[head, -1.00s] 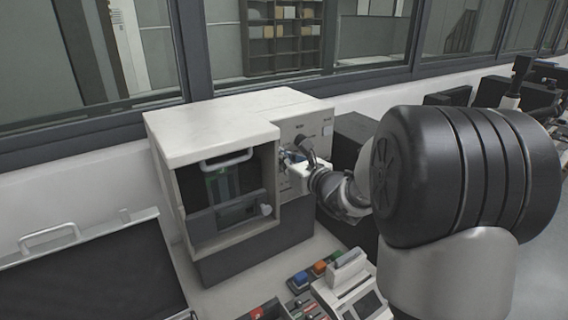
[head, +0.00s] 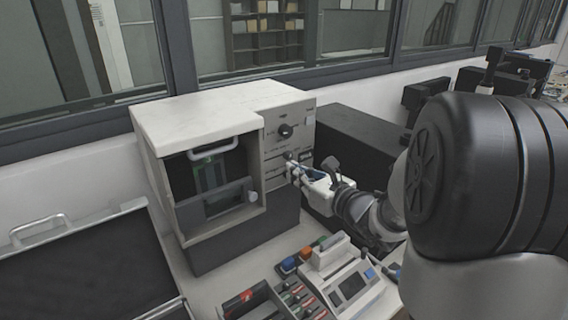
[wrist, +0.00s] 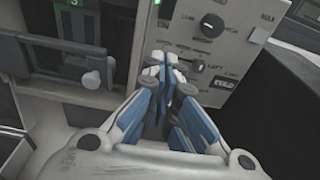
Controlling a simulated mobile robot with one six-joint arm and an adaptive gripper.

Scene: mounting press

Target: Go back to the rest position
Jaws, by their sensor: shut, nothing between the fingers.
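The mounting press (head: 205,118) is a white box with a dark base on the bench, with an open-fronted bay at left and a control panel (head: 289,143) at right. The panel carries a black knob (head: 285,131) and smaller controls below it. My gripper (head: 292,168) is shut and empty, just in front of the lower part of the panel. In the wrist view its blue and white fingers (wrist: 163,68) meet below and left of the black knob (wrist: 212,26) and hide part of the panel. I cannot tell whether the fingertips touch the panel.
A device with a small screen (head: 348,285) and a rack of coloured items (head: 295,298) stand on the bench below my gripper. A dark tray with a handle (head: 85,270) lies at left. A dark box (head: 350,145) stands right of the press. Windows line the back.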

